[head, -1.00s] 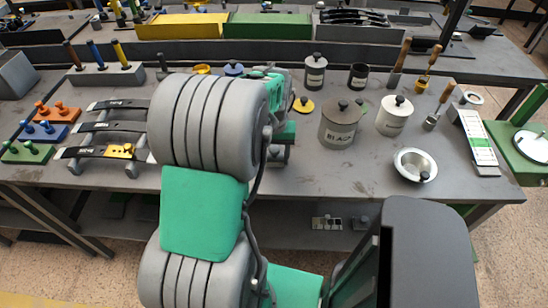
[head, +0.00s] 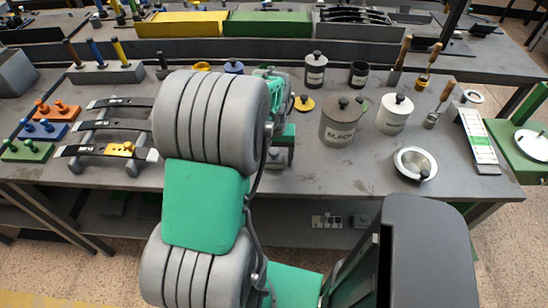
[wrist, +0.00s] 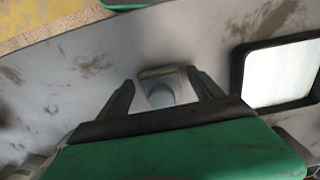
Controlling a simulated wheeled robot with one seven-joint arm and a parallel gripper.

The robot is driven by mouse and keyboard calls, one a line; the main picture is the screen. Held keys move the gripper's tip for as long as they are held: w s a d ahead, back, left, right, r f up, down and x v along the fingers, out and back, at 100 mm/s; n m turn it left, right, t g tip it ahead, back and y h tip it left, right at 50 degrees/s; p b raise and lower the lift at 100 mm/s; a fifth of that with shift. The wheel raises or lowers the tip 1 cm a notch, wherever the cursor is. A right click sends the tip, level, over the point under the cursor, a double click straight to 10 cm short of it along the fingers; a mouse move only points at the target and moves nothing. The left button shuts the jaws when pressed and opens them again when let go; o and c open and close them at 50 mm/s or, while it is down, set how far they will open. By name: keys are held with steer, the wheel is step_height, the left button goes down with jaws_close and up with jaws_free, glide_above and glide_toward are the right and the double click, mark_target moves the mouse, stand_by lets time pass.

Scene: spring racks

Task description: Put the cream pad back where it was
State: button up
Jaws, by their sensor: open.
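In the wrist view, my gripper (wrist: 161,80) is open, with its two dark fingers spread over the grey surface. A small block with a pale, cream-grey edge and a rounded grey knob (wrist: 160,92) lies between the fingers. It looks like a knobbed pad, but shade makes its colour unsure, so I cannot tell whether it is the cream pad. Contact with the fingers is not clear. In the head view my arm hides the gripper and this spot. Knobbed orange (head: 58,113), blue (head: 43,131) and green (head: 27,151) pads stand at the bench's left.
A rack of dark strips (head: 84,150), a yellow knobbed piece on it (head: 120,149), stands left of my arm. A black-rimmed pale panel (wrist: 282,75) lies right of the gripper.

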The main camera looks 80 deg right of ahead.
mark_target(272, 153)
step_height(272, 153, up, 12)
steer(key=shift+r+b, duration=0.1)
steer(key=shift+b, duration=0.35)
steer(key=shift+w, duration=0.25)
steer(key=w+a+r+n+t+h, duration=0.1)
steer(key=w+a+n, duration=0.3)
steer(key=w+a, duration=0.6)
steer(key=w+a+r+n, duration=0.1)
steer(key=w+a+n, duration=0.3)
steer(key=w+a, duration=0.65)
steer(key=w+a+f+n+t, duration=0.1)
steer(key=w+a+n, duration=0.1)
steer(key=a, duration=0.8)
steer(key=w+a+f+n+t+y, duration=0.1)
steer(key=a+n, duration=0.4)
steer(key=a, duration=0.5)
steer(key=shift+w+a+n, duration=0.15)
steer(key=shift+w+n, duration=0.15)
steer(key=shift+w, duration=0.5)
steer(key=shift+f, duration=0.1)
